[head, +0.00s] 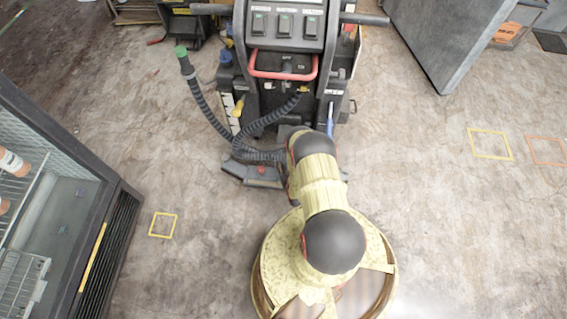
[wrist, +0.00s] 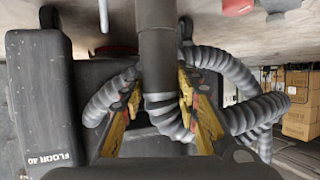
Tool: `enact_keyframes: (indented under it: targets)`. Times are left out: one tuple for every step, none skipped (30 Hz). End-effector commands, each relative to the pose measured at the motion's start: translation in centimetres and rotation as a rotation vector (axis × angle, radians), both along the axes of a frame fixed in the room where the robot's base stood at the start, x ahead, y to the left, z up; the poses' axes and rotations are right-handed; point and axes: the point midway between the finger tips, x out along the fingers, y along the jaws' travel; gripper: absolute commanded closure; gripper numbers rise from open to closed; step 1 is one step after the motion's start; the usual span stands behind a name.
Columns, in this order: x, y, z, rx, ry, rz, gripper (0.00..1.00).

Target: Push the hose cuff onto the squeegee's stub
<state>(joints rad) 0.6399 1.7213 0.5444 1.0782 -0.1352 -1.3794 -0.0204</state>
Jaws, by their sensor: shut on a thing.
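My gripper (wrist: 160,95) is shut on the hose cuff, its yellow fingers on either side. The cuff (wrist: 157,45) looks like a smooth dark tube running to the top edge of the wrist view. The ribbed grey hose (wrist: 262,108) curls below and to both sides of the fingers. In the head view my arm hides the gripper and the cuff. The squeegee (head: 250,174) appears as a dark low bar at the machine's foot, partly behind my arm. I cannot make out its stub or whether the cuff touches it.
The floor machine (head: 285,45) with its red handle (head: 283,73) stands ahead. A green-tipped tube end (head: 181,51) sticks up at its left. A glass-fronted freezer (head: 65,190) is at left, a grey panel (head: 455,35) at upper right. Cardboard boxes (wrist: 298,100) show in the wrist view.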

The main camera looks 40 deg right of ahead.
Motion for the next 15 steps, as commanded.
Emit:
enact_keyframes:
  targets:
    - [-0.01,0.01,0.03,0.000,-0.001,0.000,0.95]
    - [-0.03,0.03,0.03,0.000,0.000,0.000,0.95]
    - [-0.04,0.04,0.02,0.000,0.000,0.000,0.95]
    - [-0.04,0.03,0.02,0.000,0.000,0.000,0.95]
    - [-0.04,0.03,0.02,0.000,0.000,0.000,0.95]
    - [-0.04,0.03,0.01,0.000,0.000,0.000,0.95]
    - [-0.04,0.03,0.01,0.000,0.000,0.000,0.95]
    - [-0.04,0.03,0.00,0.000,0.000,0.000,0.95]
    - [-0.04,0.04,-0.03,0.000,0.000,0.000,0.95]
    - [-0.06,0.04,-0.07,0.000,0.000,0.000,0.95]
    - [-0.06,0.05,-0.13,0.000,0.000,0.000,0.95]
    - [-0.07,0.05,-0.22,0.000,0.001,0.000,0.95]
    - [-0.09,0.06,-0.30,0.000,0.001,0.000,0.95]
    - [-0.09,0.07,-0.38,0.000,0.001,0.000,0.95]
    - [-0.08,0.06,-0.48,0.000,0.001,0.000,0.95]
